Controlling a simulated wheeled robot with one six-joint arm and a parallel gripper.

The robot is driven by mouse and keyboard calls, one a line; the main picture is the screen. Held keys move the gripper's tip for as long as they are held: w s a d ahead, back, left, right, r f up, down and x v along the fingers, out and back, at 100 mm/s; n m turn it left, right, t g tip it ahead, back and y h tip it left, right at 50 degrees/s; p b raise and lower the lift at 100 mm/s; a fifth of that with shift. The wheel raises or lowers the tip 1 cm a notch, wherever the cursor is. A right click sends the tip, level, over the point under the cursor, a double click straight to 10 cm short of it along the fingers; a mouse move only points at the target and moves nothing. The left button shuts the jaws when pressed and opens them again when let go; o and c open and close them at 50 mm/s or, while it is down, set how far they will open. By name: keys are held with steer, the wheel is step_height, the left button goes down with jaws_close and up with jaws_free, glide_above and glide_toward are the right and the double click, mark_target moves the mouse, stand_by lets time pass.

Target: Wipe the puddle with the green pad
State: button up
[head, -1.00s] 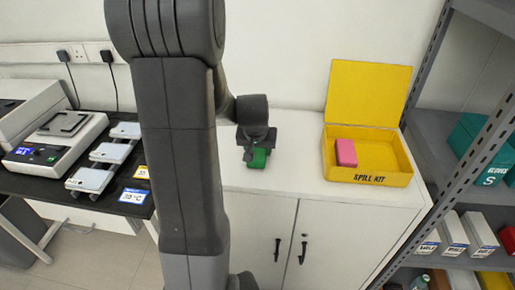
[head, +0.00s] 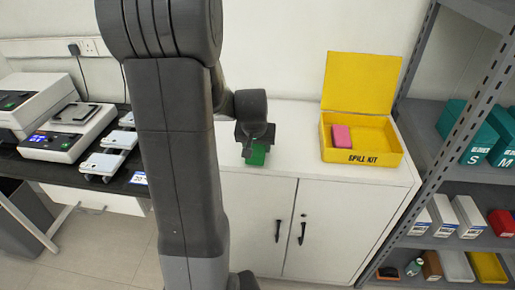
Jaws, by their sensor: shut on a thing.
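My gripper (head: 256,143) is shut on the green pad (head: 257,154), over the top of the white cabinet (head: 300,168). The pad is at or just above the cabinet top; I cannot tell whether it touches. No puddle can be made out; my arm hides part of the cabinet top to the left.
An open yellow spill kit box (head: 361,157) with a pink block (head: 341,135) in it stands on the cabinet to the right. A grey shelf rack (head: 455,187) with boxes stands at far right. A black table (head: 60,177) with instruments is at left.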

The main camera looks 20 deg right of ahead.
steer(key=shift+w+r+p, duration=0.1)
steer(key=shift+r+p, duration=1.9)
steer(key=shift+r, duration=1.1)
